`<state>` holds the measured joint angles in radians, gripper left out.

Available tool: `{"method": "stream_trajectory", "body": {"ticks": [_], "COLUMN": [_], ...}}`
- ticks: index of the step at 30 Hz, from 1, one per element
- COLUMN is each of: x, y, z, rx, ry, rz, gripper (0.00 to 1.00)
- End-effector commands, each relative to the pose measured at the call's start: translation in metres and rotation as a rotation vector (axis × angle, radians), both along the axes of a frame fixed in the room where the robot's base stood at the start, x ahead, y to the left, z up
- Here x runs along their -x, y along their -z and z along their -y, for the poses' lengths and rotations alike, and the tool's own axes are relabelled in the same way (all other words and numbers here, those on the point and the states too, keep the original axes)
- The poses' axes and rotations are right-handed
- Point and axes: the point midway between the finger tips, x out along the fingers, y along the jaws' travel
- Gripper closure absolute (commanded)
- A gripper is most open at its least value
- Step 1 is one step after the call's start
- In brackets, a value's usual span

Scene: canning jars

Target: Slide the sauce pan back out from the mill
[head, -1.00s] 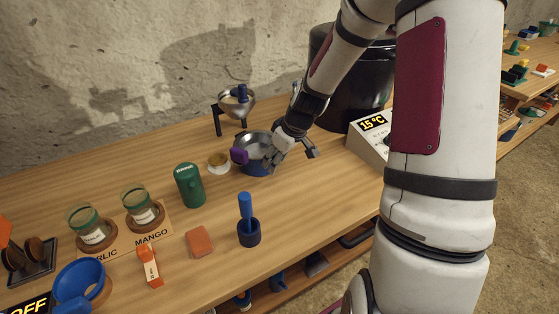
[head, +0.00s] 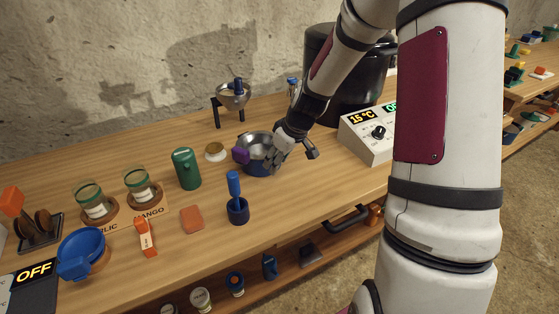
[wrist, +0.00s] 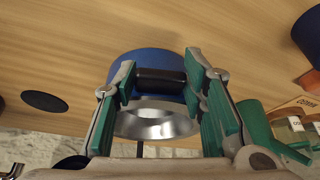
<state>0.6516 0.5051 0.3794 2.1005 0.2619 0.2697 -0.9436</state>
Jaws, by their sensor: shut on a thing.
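The sauce pan (head: 258,170) is blue outside with a bright metal inside. It sits upright on the bench, in front of the mill and to its right. My gripper (head: 283,150) is at its right side, shut on its dark handle, which shows between the green finger pads in the wrist view (wrist: 158,82). The pan's blue wall (wrist: 143,62) and metal inside (wrist: 157,122) also show there. The mill (head: 233,95) is a metal bowl on a dark stand with a blue knob. A purple part (head: 240,155) shows at the pan's left edge.
A white-topped jar lid (head: 215,151) and a green canister (head: 186,168) stand left of the pan. A temperature box (head: 370,135) and black pot (head: 345,80) are to the right.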

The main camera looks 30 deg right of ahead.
Motion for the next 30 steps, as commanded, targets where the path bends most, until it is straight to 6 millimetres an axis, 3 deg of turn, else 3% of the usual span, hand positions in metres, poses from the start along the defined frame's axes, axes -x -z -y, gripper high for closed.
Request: {"method": "stream_trajectory", "body": {"ticks": [8,9,11,23,30], "x": [0.004,0.004,0.003,0.002,0.015], "y": [0.003,0.003,0.003,-0.004,-0.039], "z": [-0.001,-0.001,-0.001,0.001,0.007], "rx": [-0.004,-0.004,-0.003,-0.001,0.002], "ry": [-0.002,-0.002,-0.001,0.001,0.002], "rz": [-0.011,-0.010,-0.009,-0.001,0.002], "gripper": [1.00,0.53,0.39,0.39,0.39]}}
